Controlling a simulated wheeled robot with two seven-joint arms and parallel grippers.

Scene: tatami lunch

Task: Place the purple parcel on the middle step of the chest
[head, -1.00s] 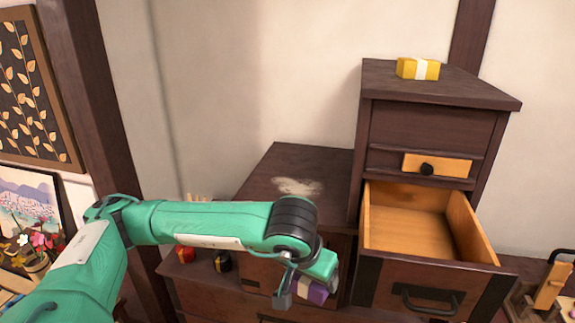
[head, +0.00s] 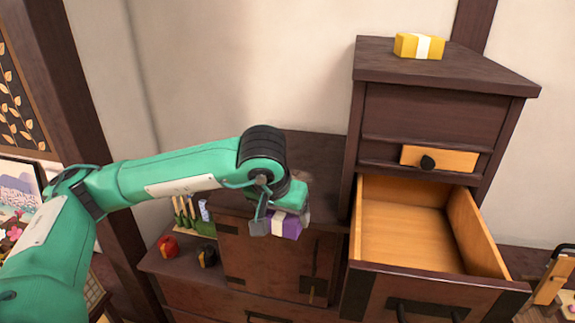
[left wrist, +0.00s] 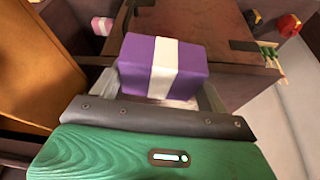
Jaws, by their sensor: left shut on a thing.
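The purple parcel (head: 291,229), with a white band, is held in my left gripper (head: 279,221). In the left wrist view the parcel (left wrist: 137,66) sits between the jaws, which are shut on it. In the head view it is in front of the chest, near the front edge of the middle step. The middle step (head: 318,155) of the dark wooden chest is partly hidden behind my left arm; the part that shows is bare. I cannot tell the exact gap between parcel and step. My right gripper is not in view.
A yellow parcel (head: 419,46) lies on the top step. An open, empty drawer (head: 410,230) juts out right of the middle step. The low step at left holds a red object (head: 168,246) and a black one (head: 207,256). A pink parcel (left wrist: 102,25) shows in the wrist view.

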